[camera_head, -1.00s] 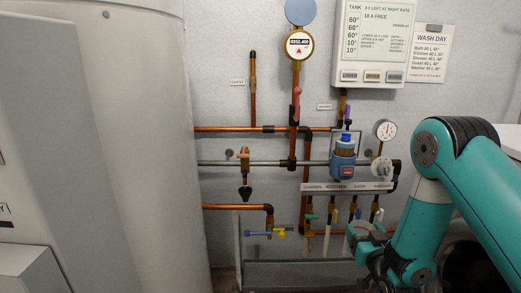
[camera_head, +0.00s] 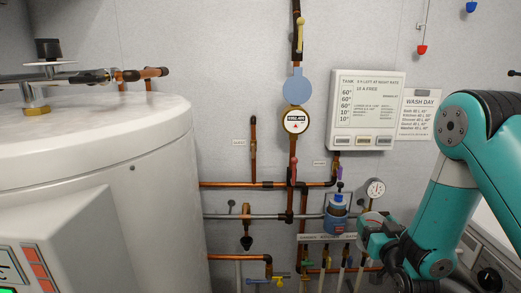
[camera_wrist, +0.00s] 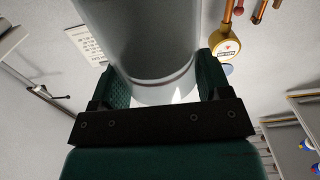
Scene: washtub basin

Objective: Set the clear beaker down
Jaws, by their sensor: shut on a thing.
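The clear beaker (camera_wrist: 150,40) shows large in the wrist view as a greyish, see-through cylinder with a thin dark reddish line near its lower end in the picture. My gripper (camera_wrist: 163,82) is shut on it, with one dark green finger on each side. In the head view, my gripper (camera_head: 376,236) is at the right, in front of the pipework. Only a small pale part of the beaker (camera_head: 371,219) shows there. The beaker is held in the air, and no surface under it is in view.
Copper pipes (camera_head: 240,184) with valves run along the back wall. A blue-topped filter housing (camera_head: 337,213) and a pressure gauge (camera_head: 374,188) are close to my gripper in the picture. A large white tank (camera_head: 110,180) fills the left. A white appliance (camera_head: 488,265) stands at lower right.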

